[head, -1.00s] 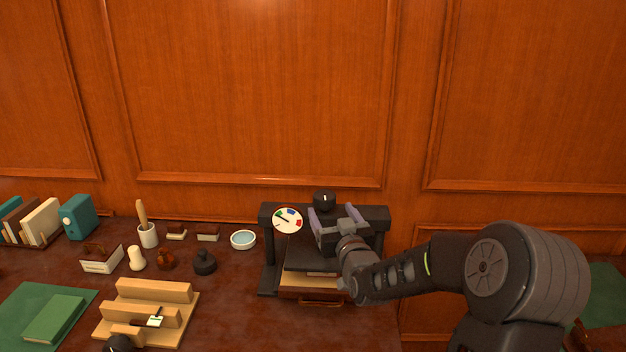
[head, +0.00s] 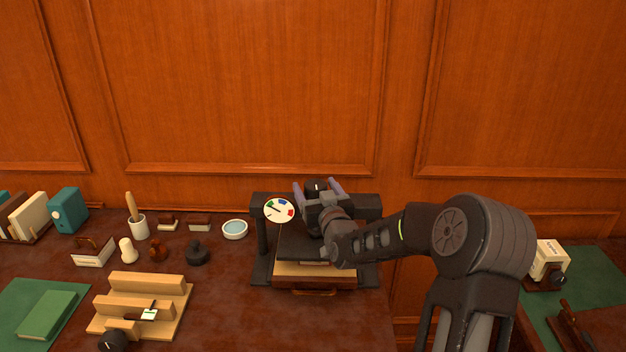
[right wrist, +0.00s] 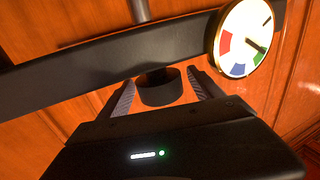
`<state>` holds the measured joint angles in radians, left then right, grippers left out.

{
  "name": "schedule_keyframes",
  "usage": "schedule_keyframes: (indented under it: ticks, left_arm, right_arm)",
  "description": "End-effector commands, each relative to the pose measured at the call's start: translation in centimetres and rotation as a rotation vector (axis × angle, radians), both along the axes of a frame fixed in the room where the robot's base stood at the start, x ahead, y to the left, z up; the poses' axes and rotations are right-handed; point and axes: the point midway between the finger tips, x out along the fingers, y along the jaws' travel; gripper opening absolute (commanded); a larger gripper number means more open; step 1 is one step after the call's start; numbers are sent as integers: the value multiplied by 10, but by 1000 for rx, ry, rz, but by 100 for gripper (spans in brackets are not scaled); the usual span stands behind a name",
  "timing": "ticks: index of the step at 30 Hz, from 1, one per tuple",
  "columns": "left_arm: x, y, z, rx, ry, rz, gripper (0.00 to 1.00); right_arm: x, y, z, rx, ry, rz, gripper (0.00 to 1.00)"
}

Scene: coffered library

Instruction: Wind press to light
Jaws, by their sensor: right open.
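The black press (head: 262,235) stands at the back right of the desk, with a crossbar, a round dial (head: 279,209) and a black knob (head: 316,184) on top. The dial has green, blue and red marks; in the right wrist view (right wrist: 244,40) its needle points near the green mark. My right gripper (head: 317,190) is open at the crossbar. In the right wrist view the knob (right wrist: 160,88) sits between its spread fingers (right wrist: 163,92), with gaps at both sides. My left gripper is out of view.
A green book (head: 48,314) lies at the front left. The desk before the press is clear.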

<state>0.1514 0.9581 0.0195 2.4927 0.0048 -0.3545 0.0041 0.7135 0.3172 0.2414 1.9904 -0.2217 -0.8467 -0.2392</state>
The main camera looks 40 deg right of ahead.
Motion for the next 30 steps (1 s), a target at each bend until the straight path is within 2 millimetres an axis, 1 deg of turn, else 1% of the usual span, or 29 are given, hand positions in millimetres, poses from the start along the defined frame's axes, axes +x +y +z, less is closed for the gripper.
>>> schedule_keyframes:
  ticks: [1, 3, 6, 15, 30]
  left_arm:
    - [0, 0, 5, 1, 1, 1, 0]
    - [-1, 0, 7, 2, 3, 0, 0]
    - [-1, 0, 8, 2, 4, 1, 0]
    - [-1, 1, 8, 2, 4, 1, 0]
    - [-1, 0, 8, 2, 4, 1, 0]
  right_arm:
    - [7, -2, 2, 2, 0, 1, 75]
    - [15, -5, 2, 1, 1, 0, 75]
    - [22, -8, 1, 0, 1, 0, 75]
    - [24, -9, 0, 0, 0, 0, 75]
    - [24, -9, 0, 0, 0, 0, 34]
